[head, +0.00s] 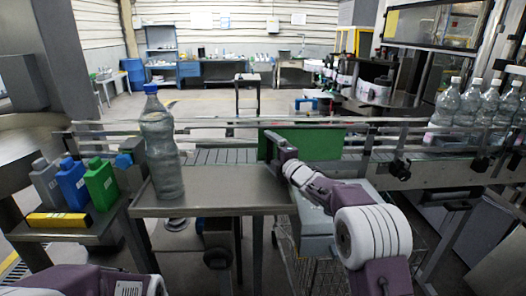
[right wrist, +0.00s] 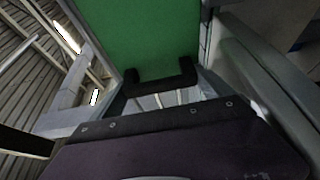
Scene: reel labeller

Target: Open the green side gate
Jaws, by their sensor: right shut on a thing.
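The green side gate (head: 312,143) is an upright green panel at the conveyor's near rail, behind the steel table, in the head view. It fills the upper middle of the right wrist view (right wrist: 150,35), with a dark bracket-like piece at its lower edge. My right gripper (head: 277,143) is at the gate's near face, toward its left part, and is shut on the gate. Its fingertips are hard to make out, so the exact gripped part is unclear. Part of my left arm shows at the bottom left of the head view; its gripper is out of view.
A tall clear bottle with a blue cap (head: 160,145) stands on the steel table (head: 225,190). Grey, blue and green jugs (head: 100,183) and a yellow box (head: 60,219) are at left. Several clear bottles (head: 480,105) stand on the conveyor at right.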

